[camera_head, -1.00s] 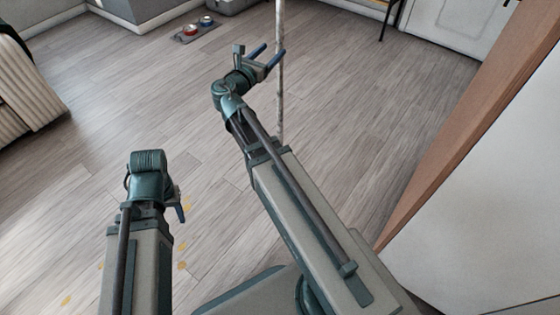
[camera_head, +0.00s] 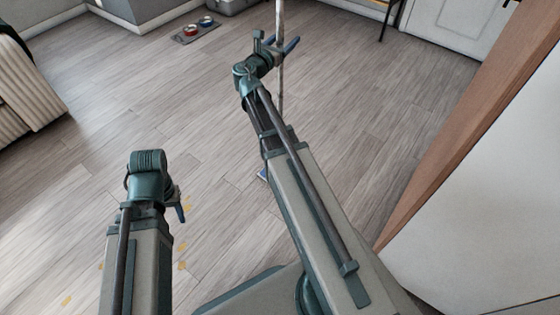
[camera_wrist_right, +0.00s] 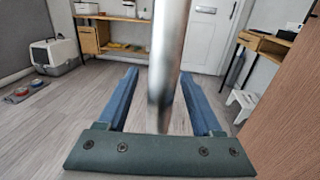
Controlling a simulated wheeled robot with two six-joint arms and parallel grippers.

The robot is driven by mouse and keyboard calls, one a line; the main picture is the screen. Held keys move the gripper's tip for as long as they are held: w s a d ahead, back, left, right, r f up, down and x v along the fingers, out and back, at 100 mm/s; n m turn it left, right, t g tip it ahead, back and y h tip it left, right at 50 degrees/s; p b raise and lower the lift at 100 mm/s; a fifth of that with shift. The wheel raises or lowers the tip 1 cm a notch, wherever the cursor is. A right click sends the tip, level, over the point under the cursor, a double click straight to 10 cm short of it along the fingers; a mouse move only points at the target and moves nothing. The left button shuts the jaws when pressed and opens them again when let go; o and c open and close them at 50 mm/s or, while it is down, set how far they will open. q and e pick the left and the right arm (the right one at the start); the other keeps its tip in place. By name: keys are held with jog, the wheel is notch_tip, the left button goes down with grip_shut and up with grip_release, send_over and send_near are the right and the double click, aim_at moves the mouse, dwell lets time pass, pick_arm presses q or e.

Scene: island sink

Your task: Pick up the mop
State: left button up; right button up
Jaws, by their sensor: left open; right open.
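The mop's pale metal pole (camera_head: 280,85) stands nearly upright beyond my right arm in the head view. My right gripper (camera_head: 277,46) is open at the pole. In the right wrist view the pole (camera_wrist_right: 166,65) runs vertically between the two blue fingers of my right gripper (camera_wrist_right: 163,95), with a gap on each side. A small blue patch (camera_head: 263,174) shows on the floor beside my right forearm; it may be part of the mop head, mostly hidden. My left gripper (camera_head: 180,210) is low at the left, mostly hidden by its wrist, away from the mop.
A wood-edged white panel (camera_head: 470,150) rises close on the right. Pet bowls (camera_head: 198,27) lie on a mat at the back. A wooden shelf unit (camera_wrist_right: 105,38), a desk (camera_wrist_right: 265,45) and a white step stool (camera_wrist_right: 242,100) stand further off. The middle floor is clear.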

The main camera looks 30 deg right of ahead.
grip_shut()
pick_arm(q)
jog(key=shift+r, duration=0.2)
pick_arm(e)
jog(key=shift+r, duration=0.25)
